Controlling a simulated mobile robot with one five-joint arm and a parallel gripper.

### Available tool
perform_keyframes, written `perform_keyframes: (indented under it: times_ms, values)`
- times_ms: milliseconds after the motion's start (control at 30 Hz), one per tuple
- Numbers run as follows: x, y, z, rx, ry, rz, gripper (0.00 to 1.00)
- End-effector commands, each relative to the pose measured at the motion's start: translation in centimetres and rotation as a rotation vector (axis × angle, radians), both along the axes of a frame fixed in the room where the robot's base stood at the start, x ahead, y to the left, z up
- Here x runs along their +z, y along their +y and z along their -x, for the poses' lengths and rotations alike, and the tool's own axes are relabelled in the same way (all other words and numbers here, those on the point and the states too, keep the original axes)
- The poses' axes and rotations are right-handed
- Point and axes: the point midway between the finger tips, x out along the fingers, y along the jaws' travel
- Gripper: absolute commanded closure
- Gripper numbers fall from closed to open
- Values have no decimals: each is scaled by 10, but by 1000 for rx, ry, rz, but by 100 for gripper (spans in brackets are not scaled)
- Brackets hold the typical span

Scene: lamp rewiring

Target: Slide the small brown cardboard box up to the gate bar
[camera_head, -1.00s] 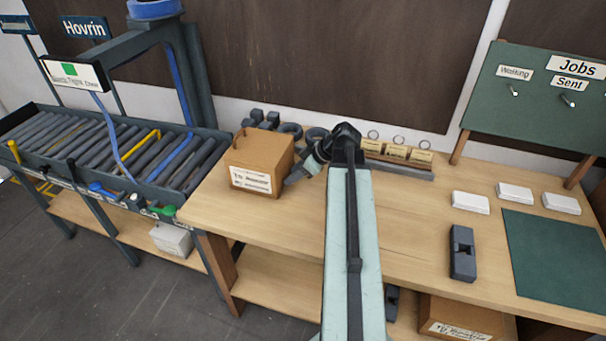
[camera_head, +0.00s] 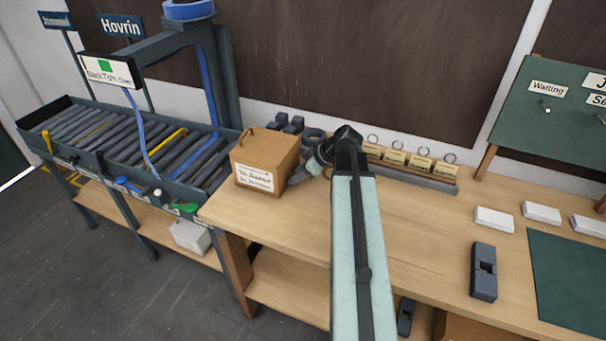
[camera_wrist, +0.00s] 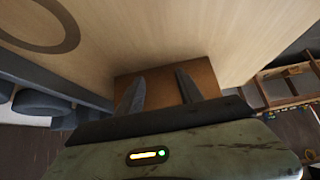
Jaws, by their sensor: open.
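The small brown cardboard box (camera_head: 268,150), with a white label on its front, stands upright on the wooden bench near its left end, beside the roller conveyor. My gripper (camera_head: 297,180) is low at the box's right side in the head view, partly hidden by my arm. In the wrist view my gripper (camera_wrist: 158,82) is open, its two dark fingers apart in front of a brown face of the box (camera_wrist: 162,84). I cannot tell whether they touch it. A yellow bar (camera_head: 168,141) lies across the conveyor rollers; I cannot tell whether it is the gate bar.
The roller conveyor (camera_head: 115,137) adjoins the bench (camera_head: 290,222) on the left, under a dark arch (camera_head: 219,75). Dark rounded objects (camera_head: 313,135) stand behind the box. A rack of tags (camera_head: 420,165) runs along the back. The bench front before the box is clear.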

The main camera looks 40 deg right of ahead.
Motion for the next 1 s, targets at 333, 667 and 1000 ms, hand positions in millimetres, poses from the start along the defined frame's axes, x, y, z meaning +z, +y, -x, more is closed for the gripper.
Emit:
perform_keyframes:
  times_ms: [333,667,1000]
  values:
    - [0,15,-26,2,0,0,56]
    - [0,34,-55,1,0,0,56]
    - [0,36,-57,1,0,0,56]
